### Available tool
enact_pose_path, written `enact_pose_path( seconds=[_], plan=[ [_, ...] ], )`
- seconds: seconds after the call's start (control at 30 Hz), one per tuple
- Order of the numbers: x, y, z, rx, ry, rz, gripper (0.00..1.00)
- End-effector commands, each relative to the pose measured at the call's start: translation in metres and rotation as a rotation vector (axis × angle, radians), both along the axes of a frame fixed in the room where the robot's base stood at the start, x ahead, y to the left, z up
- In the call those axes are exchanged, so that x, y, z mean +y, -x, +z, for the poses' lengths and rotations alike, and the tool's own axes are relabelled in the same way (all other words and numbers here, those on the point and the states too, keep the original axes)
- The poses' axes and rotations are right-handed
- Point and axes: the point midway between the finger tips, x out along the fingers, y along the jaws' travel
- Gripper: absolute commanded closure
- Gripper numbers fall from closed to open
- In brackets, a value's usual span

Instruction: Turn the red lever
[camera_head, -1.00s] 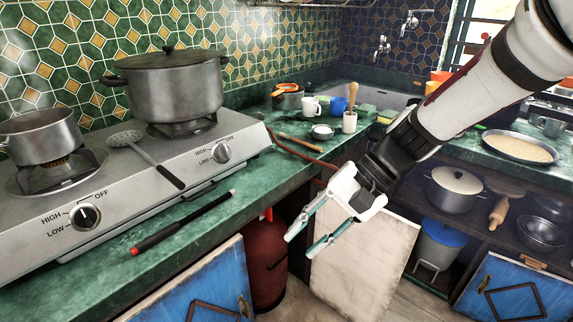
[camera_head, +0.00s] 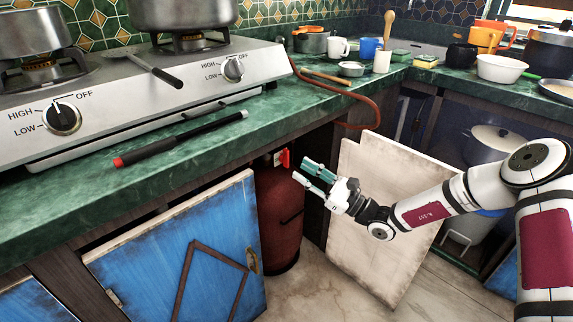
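The red lever (camera_head: 285,158) is a small bright red piece at the top of the dark red gas cylinder (camera_head: 277,222). The cylinder stands in the cabinet opening under the counter. My gripper (camera_head: 313,174) is just right of the lever, its fingers pointing left towards it. The fingers are spread apart with a gap between them, and nothing shows between them. A small gap shows between the fingertips and the lever in this view; I cannot tell the distance in depth.
A blue cabinet door (camera_head: 175,255) stands open left of the cylinder. A pale door (camera_head: 380,225) stands open behind my gripper. The green counter (camera_head: 110,190) overhangs the cylinder, and a red hose (camera_head: 352,97) runs from the hotplate (camera_head: 150,95) over its edge.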

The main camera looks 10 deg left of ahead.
Motion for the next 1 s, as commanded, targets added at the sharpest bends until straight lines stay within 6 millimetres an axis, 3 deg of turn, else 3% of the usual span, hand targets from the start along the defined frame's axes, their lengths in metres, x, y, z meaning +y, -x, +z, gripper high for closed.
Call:
enact_pose_path(
  seconds=[0.03, 0.1, 0.3, 0.47, 1.0],
  plan=[
    [-0.007, -0.011, -0.024, 0.039, -0.048, -0.048, 0.70],
    [-0.015, -0.023, -0.042, 0.080, -0.098, -0.103, 0.70],
    [-0.028, -0.039, -0.067, 0.139, -0.169, -0.185, 0.70],
    [-0.022, -0.047, -0.064, 0.140, -0.173, -0.191, 0.70],
    [0.051, -0.101, -0.027, 0.138, -0.173, -0.188, 0.70]
  ],
)
